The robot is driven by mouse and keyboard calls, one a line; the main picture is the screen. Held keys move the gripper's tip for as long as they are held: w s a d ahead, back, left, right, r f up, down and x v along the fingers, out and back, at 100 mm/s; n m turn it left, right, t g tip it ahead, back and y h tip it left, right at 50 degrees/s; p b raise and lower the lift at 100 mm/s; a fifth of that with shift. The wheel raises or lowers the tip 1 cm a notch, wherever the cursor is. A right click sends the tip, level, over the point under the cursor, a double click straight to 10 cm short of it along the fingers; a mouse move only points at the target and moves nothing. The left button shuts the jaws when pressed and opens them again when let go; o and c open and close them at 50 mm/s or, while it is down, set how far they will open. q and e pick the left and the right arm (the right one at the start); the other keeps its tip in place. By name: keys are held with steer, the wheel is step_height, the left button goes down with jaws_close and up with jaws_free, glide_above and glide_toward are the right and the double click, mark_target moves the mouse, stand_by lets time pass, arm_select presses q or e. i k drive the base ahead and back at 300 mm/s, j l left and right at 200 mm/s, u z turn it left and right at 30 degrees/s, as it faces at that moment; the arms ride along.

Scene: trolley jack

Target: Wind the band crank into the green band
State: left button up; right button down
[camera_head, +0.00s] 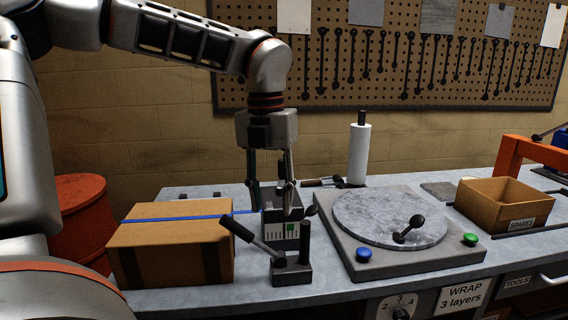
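A dark band tensioner (270,237) stands on the bench behind and right of the cardboard box. My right gripper is not in view.
A blue strap (180,217) runs over the cardboard box (172,252). A lever on a block (291,273) stands in front of the tensioner. To the right are a round turntable (385,215) with a crank, a white roll (359,155) and an open spares box (503,205).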

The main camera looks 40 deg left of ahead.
mark_target(280, 183)
steer(key=i+j, duration=0.9)
steer(key=j, duration=0.25)
